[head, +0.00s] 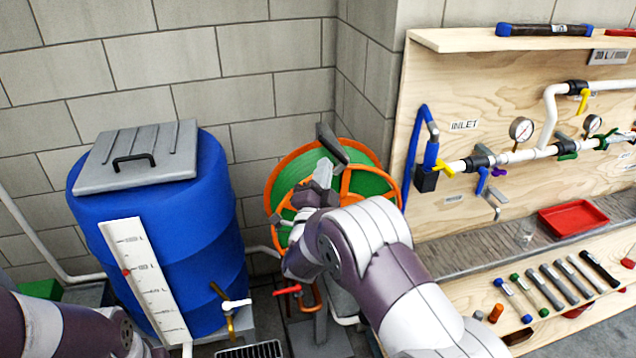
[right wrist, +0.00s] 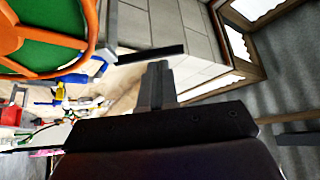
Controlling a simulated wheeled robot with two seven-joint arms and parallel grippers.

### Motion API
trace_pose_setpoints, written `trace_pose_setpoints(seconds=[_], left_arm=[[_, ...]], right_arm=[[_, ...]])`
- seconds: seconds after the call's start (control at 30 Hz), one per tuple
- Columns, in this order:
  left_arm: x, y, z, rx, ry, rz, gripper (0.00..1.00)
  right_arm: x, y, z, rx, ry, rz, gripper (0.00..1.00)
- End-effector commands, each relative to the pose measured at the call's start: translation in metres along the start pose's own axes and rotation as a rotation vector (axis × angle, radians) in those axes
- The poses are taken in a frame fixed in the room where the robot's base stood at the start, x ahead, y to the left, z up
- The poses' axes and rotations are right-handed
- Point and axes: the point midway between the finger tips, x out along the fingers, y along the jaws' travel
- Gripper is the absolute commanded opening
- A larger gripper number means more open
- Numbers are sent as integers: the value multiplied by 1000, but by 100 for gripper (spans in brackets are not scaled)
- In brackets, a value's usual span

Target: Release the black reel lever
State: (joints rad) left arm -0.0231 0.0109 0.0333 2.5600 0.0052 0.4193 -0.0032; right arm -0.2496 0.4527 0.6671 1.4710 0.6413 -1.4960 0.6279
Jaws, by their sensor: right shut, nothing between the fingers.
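The green reel with its orange rim (head: 374,187) stands in the corner beside the blue barrel. It also shows at the left edge of the right wrist view (right wrist: 48,66). In that view a black lever (right wrist: 160,51) sticks out near the reel, just beyond my right fingertips. The contact between them cannot be made out. My right gripper (head: 325,130) is in front of the reel in the head view and hides part of it. Its fingers are closed together and empty, as the right wrist view shows (right wrist: 156,72). My left gripper is out of view; only its arm shows at lower left.
The blue barrel (head: 205,240) with a grey lid (head: 140,165) stands left of the reel. The wooden panel (head: 440,100) with pipes, gauges and valves is at right. A red tray (head: 575,217) and several tools lie on its shelves. A red-handled valve (head: 287,290) is below the reel.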

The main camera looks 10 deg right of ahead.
Motion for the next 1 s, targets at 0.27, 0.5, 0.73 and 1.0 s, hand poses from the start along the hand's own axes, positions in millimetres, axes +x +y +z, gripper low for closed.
trace_pose_setpoints(seconds=[0.27,0.5,0.73,1.0], left_arm=[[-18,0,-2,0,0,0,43],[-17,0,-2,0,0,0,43],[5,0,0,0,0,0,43],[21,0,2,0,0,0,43]], right_arm=[[29,-1,-1,-2,-1,0,0],[30,0,0,-1,-1,-1,0],[37,4,0,59,4,34,0],[47,-3,-12,169,2,108,0]])
